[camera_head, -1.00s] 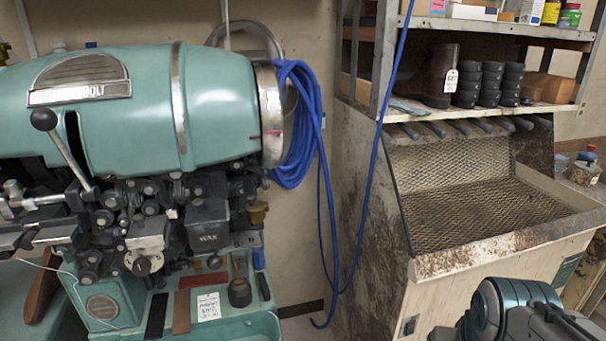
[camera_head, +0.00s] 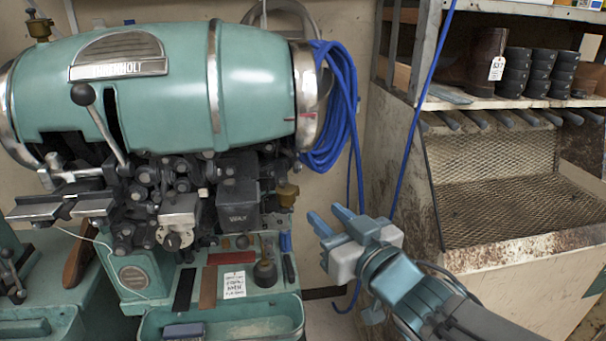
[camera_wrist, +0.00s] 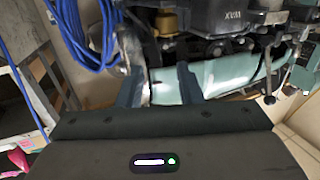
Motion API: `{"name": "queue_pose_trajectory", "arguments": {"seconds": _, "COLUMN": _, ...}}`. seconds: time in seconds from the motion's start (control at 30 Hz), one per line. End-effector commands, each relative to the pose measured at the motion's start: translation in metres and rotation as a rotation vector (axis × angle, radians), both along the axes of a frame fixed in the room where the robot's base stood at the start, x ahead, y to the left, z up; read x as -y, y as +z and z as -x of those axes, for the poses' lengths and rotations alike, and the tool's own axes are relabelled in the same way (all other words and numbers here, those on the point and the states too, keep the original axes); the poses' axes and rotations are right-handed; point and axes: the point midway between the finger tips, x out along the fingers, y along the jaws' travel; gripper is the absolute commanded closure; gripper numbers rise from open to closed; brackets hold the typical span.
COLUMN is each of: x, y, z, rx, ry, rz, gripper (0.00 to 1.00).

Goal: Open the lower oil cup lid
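The lower oil cup (camera_head: 288,194) is a small brass cup on the right side of the green stitching machine, beside the black WAX box (camera_head: 238,203). Its lid looks down on top, but it is too small to be sure. It also shows in the wrist view (camera_wrist: 166,22), upside down, beyond the fingers. A second brass oil cup (camera_head: 39,28) stands on top of the machine at the far left. My gripper (camera_head: 327,216) is to the right of the lower cup and slightly below it, apart from it. Its fingers (camera_wrist: 158,70) are spread with nothing between them.
Blue hose (camera_head: 337,105) hangs from the machine's right end, behind my gripper. A rusty cabinet with a mesh tray (camera_head: 510,195) stands at the right. Below the cup is a green ledge with a small dark bottle (camera_head: 265,272) and tools, above a green tray (camera_head: 225,318).

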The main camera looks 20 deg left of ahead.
Motion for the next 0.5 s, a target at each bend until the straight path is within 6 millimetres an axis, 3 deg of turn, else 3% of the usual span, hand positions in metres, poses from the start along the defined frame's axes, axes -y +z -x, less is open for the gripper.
{"name": "queue_pose_trajectory", "arguments": {"seconds": 0.17, "x": -0.012, "y": 0.006, "z": 0.007, "rx": 0.014, "ry": 0.053, "rz": -0.027, "gripper": 0.67}}
{"name": "queue_pose_trajectory", "arguments": {"seconds": 0.5, "x": -0.03, "y": 0.009, "z": -0.007, "rx": 0.01, "ry": 0.052, "rz": -0.027, "gripper": 0.67}}
